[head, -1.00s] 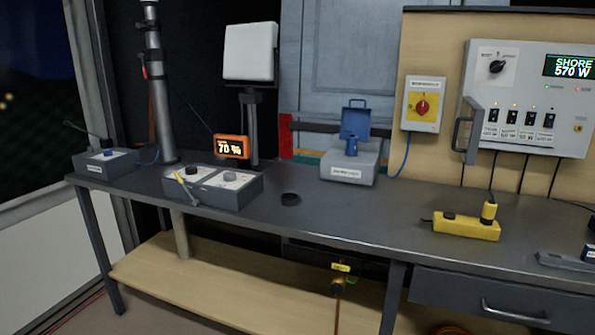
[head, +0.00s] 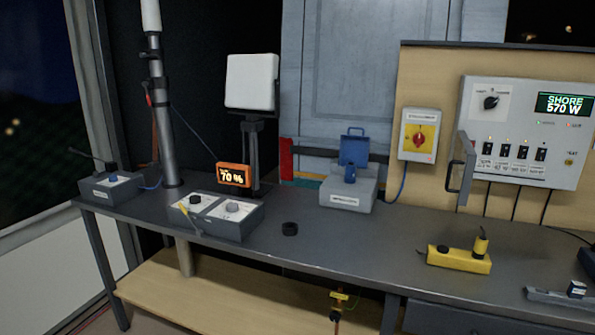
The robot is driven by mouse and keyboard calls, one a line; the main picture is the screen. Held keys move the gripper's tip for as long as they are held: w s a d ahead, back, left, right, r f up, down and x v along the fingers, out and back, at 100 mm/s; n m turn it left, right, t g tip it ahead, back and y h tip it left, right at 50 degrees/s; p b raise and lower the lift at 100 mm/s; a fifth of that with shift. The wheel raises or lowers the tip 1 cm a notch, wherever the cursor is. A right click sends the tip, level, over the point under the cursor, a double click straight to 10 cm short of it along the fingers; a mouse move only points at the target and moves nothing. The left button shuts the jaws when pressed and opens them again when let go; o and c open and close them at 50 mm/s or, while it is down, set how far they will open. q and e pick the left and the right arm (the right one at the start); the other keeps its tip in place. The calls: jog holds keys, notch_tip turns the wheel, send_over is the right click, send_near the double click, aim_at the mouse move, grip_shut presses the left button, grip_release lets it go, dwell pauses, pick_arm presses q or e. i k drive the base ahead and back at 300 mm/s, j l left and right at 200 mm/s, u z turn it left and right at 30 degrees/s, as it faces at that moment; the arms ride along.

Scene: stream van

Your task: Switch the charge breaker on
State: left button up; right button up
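The power panel (head: 526,130) is a pale grey box on the wood board at the right. It has a row of several small black breaker switches (head: 514,151) with white labels under them. The label print is too small to read, so I cannot tell which is the charge breaker or its position. A rotary knob (head: 491,102) sits at its upper left, and a display (head: 565,103) reads SHORE 570 W. A grey cover with a handle (head: 462,165) stands open at its left edge. Neither of my grippers is in view.
A red and yellow rotary switch (head: 419,138) is left of the panel. On the grey bench (head: 330,245) are a blue-lidded box (head: 348,192), a yellow power strip (head: 459,260), two-knob box (head: 217,215) and orange 70 % display (head: 233,175). Bench space below the panel is mostly clear.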

aim_at(541, 154)
jog(key=i+j+z, duration=0.1)
jog(key=j+z, duration=0.15)
jog(key=z, duration=0.15)
jog(key=i+j+z, duration=0.1)
jog(key=j+z, duration=0.15)
jog(key=z, duration=0.15)
jog(key=j+z, duration=0.4)
jog(key=i+z, duration=0.25)
jog(key=i, duration=0.15)
jog(key=i+j+z, duration=0.25)
jog(key=i, duration=0.2)
